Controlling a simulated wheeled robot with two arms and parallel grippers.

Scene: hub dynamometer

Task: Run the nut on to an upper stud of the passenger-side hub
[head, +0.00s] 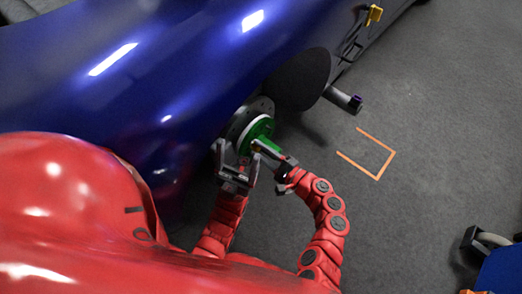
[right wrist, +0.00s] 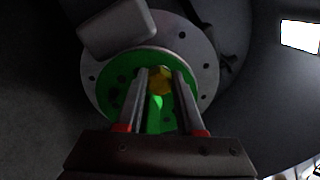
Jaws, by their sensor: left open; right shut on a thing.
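The passenger-side hub shows in the head view as a grey disc (head: 240,122) with a green round part (head: 259,130) on its face; the right wrist view shows the green part (right wrist: 120,75) in front of the grey disc (right wrist: 195,50). My right gripper (head: 259,149) is shut on a yellow nut (right wrist: 160,80), which lies between its fingertips in front of the green face. I cannot tell whether the nut touches a stud; the stud behind it is hidden. My left gripper (head: 237,160) is open beside the hub, just left of the right gripper.
The blue car body (head: 150,70) overhangs the hub from above and left. An orange outline (head: 378,165) marks clear grey floor. A blue object (head: 502,270) stands at lower right.

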